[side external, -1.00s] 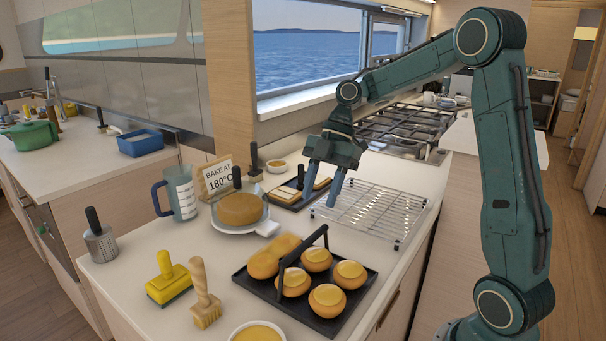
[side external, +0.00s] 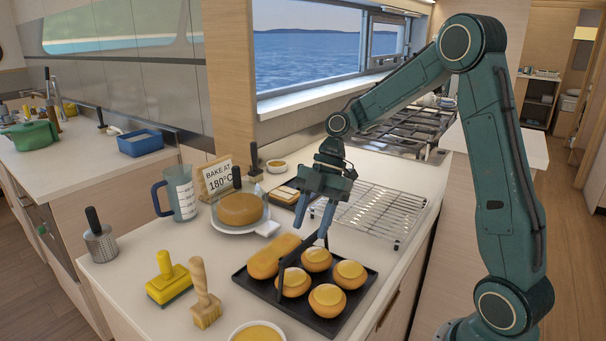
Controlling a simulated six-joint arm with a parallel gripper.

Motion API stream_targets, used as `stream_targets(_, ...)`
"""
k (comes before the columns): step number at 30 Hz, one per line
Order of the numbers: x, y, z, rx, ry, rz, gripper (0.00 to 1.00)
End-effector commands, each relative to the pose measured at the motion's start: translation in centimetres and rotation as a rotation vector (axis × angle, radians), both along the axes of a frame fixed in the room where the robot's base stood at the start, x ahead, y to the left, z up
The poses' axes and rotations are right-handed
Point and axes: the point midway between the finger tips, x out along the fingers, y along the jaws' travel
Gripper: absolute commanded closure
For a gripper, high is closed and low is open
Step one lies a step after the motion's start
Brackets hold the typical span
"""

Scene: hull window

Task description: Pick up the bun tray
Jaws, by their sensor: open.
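The bun tray (side external: 328,330) is a black tray lying flat on the pale counter. It holds several round, glazed buns and a longer loaf (side external: 275,256) at its left side. A dark handle (side external: 281,277) arches over the tray, running between the loaf and the round buns; its upper end is partly hidden by my gripper. My gripper (side external: 313,222) is open, with its blue fingers pointing down at the far end of the handle. I cannot tell whether the handle is between the fingers or behind them.
A wire rack (side external: 377,212) stands behind the tray to the right. A cake on a plate (side external: 240,209), a jug (side external: 181,194) and a small dark tray (side external: 285,197) stand behind. A yellow-handled scraper (side external: 167,281), a brush (side external: 205,297) and a bowl (side external: 257,332) are at the left and front.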

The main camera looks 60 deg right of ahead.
Motion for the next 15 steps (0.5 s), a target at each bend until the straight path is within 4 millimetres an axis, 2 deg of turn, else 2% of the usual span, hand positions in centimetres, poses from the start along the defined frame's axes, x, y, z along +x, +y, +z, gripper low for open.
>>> stream_targets(6,0.0,1.0,-1.7,0.0,0.002,0.001,0.55)
stream_targets(15,0.0,1.2,-2.1,0.0,0.001,0.0,0.55)
